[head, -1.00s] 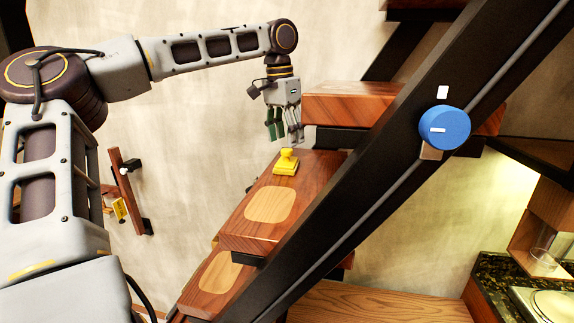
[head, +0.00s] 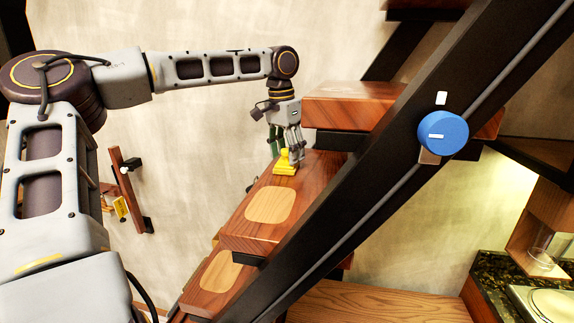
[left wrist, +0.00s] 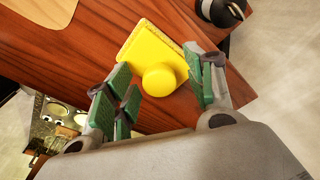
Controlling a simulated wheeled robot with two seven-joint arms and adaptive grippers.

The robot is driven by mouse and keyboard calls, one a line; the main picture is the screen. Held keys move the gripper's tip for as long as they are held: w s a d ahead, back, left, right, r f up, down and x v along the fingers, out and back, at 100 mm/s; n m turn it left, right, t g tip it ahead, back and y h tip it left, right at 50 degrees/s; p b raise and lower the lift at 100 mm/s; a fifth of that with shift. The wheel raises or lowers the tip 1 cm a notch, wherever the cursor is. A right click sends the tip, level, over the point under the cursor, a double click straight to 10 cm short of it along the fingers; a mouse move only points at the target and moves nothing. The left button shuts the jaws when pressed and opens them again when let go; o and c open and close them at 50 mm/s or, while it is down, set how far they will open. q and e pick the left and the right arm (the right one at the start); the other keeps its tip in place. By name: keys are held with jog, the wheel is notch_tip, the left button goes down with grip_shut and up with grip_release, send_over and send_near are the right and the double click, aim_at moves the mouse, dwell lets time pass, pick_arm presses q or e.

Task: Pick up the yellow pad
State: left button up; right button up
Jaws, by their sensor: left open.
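The yellow pad (head: 284,166) lies on a wooden stair tread (head: 312,187). It has a flat base with a round knob on top. In the left wrist view the yellow pad (left wrist: 151,48) sits near the tread's edge, its knob toward my gripper. My left gripper (head: 287,158) is low over the pad, pointing down. In the left wrist view its green-padded fingers (left wrist: 162,92) are apart, on either side of the knob, and do not close on it. My right gripper is not in view.
A higher tread (head: 345,110) stands just right of my left gripper. A dark sloping stair beam (head: 400,140) with a blue knob (head: 443,132) crosses in front. A pale rounded patch (head: 270,205) on the pad's tread is bare.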

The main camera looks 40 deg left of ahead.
pick_arm(q)
jog(key=shift+c, duration=0.4)
jog(key=c, duration=1.1)
jog(key=shift+o, duration=0.2)
jog(key=shift+r, duration=0.1)
notch_tip(320, 180, up, 18)
jog(key=o, duration=0.4)
jog(key=shift+c, duration=1.4)
